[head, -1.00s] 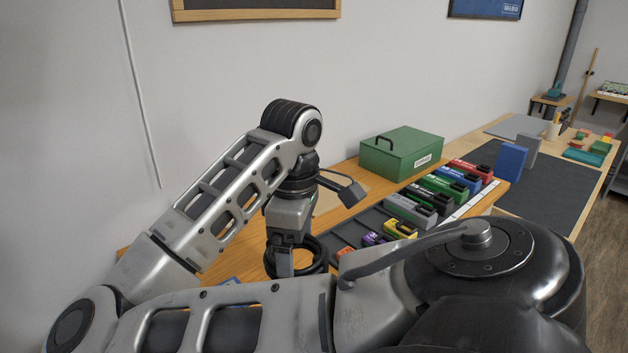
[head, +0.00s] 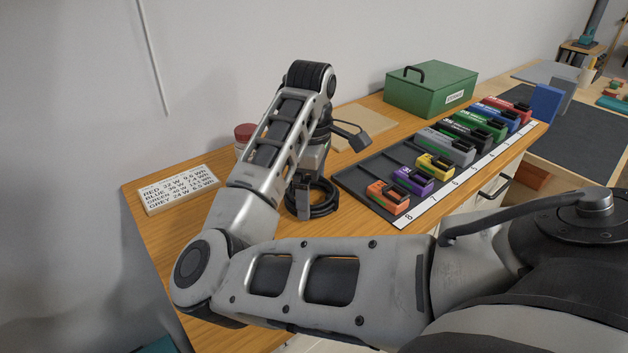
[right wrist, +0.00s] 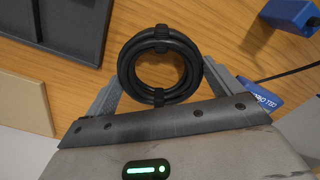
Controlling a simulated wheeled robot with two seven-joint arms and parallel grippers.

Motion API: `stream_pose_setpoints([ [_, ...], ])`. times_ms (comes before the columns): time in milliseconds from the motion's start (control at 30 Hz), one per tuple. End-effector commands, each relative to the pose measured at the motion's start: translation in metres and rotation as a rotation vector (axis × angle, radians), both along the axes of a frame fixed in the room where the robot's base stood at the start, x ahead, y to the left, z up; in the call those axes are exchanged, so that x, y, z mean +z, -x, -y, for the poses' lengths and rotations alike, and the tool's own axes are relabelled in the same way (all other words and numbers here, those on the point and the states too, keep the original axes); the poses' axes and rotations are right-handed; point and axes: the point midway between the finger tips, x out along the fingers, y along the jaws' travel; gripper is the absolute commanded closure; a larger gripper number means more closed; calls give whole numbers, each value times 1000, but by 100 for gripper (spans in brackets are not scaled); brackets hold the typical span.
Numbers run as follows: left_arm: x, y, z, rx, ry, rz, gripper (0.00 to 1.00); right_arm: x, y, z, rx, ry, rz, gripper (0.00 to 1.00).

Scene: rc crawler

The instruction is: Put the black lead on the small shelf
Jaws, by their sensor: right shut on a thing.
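The black lead (head: 333,200) is a coiled ring of black cable with ties around it. My right gripper (head: 303,203) points down at the near side of the coil in the head view. In the right wrist view the lead (right wrist: 126,66) sits between the two fingers of the right gripper (right wrist: 160,80), and the gripper is shut on it. The coil is at or close above the wooden bench top; I cannot tell if it touches. My left gripper is not in view. I cannot make out a small shelf in these frames.
A dark tray (head: 350,180) with several coloured battery packs lies right of the lead. A green box (head: 430,92) stands behind it. A white sign (head: 180,190), a red-lidded jar (head: 244,132) and a tan board (head: 362,128) are on the bench (head: 150,235). Bare wood lies left of the lead.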

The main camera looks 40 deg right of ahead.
Motion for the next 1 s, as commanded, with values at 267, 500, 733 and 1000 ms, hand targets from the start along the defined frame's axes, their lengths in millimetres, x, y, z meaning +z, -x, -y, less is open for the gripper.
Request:
stream_pose_setpoints([
  [267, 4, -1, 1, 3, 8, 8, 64, -2, 0, 0, -1, 2, 3, 36],
  [500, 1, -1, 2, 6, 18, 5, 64, -5, 0, 0, 0, 1, 2, 0],
  [733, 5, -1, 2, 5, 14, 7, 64, -1, 0, 0, 0, 1, 2, 0],
  [1000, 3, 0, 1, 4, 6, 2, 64, 43, -2, 0, -1, 1, 11, 0],
])
